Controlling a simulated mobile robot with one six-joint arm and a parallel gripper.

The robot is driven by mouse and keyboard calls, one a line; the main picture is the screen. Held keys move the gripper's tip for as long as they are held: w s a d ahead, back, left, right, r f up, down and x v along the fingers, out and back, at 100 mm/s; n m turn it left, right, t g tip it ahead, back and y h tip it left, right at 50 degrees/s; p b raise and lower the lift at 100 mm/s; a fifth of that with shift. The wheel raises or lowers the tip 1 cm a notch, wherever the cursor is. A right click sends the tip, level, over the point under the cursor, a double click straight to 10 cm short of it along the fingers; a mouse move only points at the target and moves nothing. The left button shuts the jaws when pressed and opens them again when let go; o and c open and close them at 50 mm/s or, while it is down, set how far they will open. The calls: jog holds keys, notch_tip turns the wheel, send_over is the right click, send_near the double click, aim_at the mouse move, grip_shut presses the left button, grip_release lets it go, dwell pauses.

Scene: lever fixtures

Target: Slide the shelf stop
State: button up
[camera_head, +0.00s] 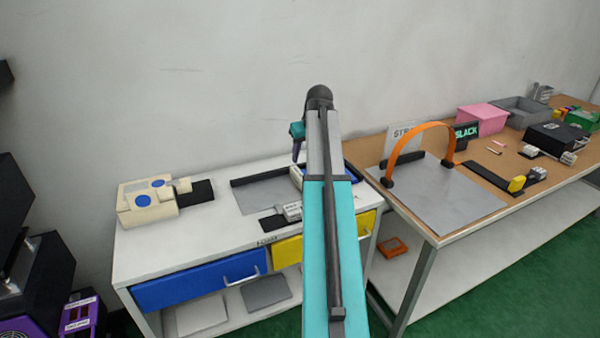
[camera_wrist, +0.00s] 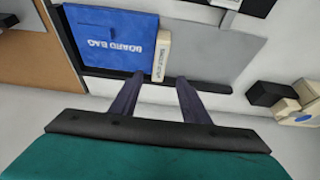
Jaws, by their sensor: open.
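The shelf stop is a cream upright block (camera_wrist: 161,54) with small lettering on its side, seen in the wrist view beside a blue board bag (camera_wrist: 112,40). It stands near a dark rail (camera_wrist: 215,87) at the back of the grey mat. My gripper (camera_wrist: 160,80) is open, with its two dark fingers spread on either side of the block's near end in the picture. I cannot tell whether they touch it. In the head view my gripper (camera_head: 297,150) points down above the white bench, and my arm hides much of the bag and block.
The white bench (camera_head: 150,245) has a blue drawer (camera_head: 200,283) and a yellow drawer (camera_head: 288,252). A cream box device (camera_head: 145,205) stands at its left. On the right table are an orange arch (camera_head: 420,130), a pink box (camera_head: 482,119) and a black slotted fixture (camera_head: 490,180).

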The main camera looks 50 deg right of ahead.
aim_at(299, 173)
jog(key=p+x, duration=0.1)
jog(key=x, duration=0.9)
jog(key=shift+w+f, duration=0.1)
jog(key=shift+f, duration=0.2)
grip_shut()
jog(key=shift+a, duration=0.25)
jog(key=shift+d, duration=0.2)
